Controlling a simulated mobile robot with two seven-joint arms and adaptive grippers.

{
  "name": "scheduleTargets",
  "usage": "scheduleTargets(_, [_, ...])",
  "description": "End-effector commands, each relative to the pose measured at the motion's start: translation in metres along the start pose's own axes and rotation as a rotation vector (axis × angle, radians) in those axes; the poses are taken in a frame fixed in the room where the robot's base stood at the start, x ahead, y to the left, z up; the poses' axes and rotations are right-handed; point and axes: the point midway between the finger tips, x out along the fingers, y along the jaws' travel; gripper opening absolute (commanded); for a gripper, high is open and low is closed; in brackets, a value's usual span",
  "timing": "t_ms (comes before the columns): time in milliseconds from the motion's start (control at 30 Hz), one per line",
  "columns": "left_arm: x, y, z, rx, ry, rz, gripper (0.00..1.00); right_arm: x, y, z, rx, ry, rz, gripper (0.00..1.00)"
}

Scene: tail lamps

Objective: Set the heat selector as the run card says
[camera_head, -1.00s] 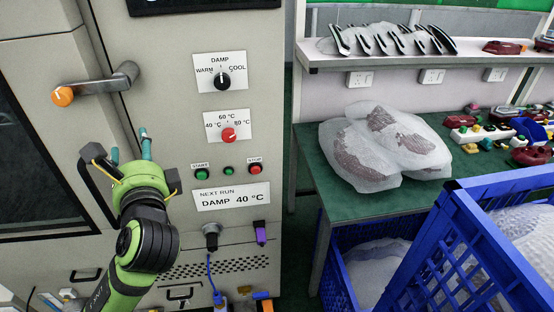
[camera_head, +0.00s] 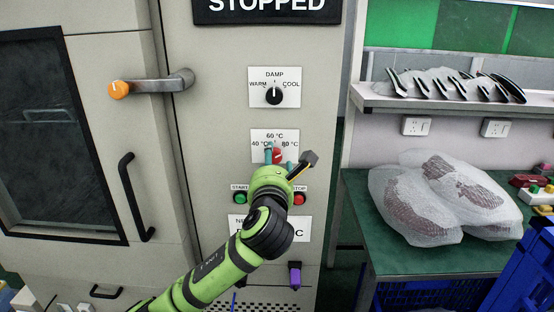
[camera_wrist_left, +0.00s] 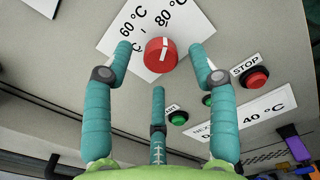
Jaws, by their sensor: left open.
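The heat selector is a red round knob (camera_head: 278,154) on a white plate marked 40, 60 and 80 °C; it also shows in the wrist view (camera_wrist_left: 160,55) with a pale line on its face. I cannot tell surely which mark the line meets. My left gripper (camera_head: 279,161) is open in front of the knob. In the wrist view two teal fingers flank the knob with gaps, and the third is below it. The run card (camera_wrist_left: 245,119) reads 40 °C in the wrist view; in the head view my arm covers most of it. My right gripper is not in view.
The black damp knob (camera_head: 274,96) is above, pointing up between WARM and COOL. The green start button (camera_head: 240,198) and red stop button (camera_head: 299,198) are just below the gripper. A sign (camera_head: 267,8) reads STOPPED. A door handle (camera_head: 150,85) is left; a green table (camera_head: 365,225) stands right.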

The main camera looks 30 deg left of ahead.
Motion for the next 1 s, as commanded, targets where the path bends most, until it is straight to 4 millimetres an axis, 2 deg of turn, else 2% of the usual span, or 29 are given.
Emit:
scheduleTargets(200, [0.019, 0.0, 0.0, -0.001, 0.0, 0.0, 0.58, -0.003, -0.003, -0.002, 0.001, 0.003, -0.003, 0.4])
scheduleTargets(467, [0.02, 0.0, 0.0, -0.002, -0.001, -0.001, 0.58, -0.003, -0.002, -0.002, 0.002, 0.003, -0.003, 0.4])
scheduleTargets(567, [0.02, 0.0, 0.0, -0.002, -0.001, -0.001, 0.22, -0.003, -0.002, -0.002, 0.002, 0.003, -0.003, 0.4])
scheduleTargets(600, [0.02, 0.0, 0.0, -0.002, -0.001, -0.001, 0.06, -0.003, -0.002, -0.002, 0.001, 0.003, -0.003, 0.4])
scheduleTargets(633, [0.02, 0.0, 0.0, -0.002, -0.001, -0.001, 0.02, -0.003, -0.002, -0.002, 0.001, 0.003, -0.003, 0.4])
scheduleTargets(1000, [0.02, 0.0, 0.001, -0.031, 0.0, -0.001, 0.02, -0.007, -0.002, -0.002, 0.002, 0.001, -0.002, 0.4])
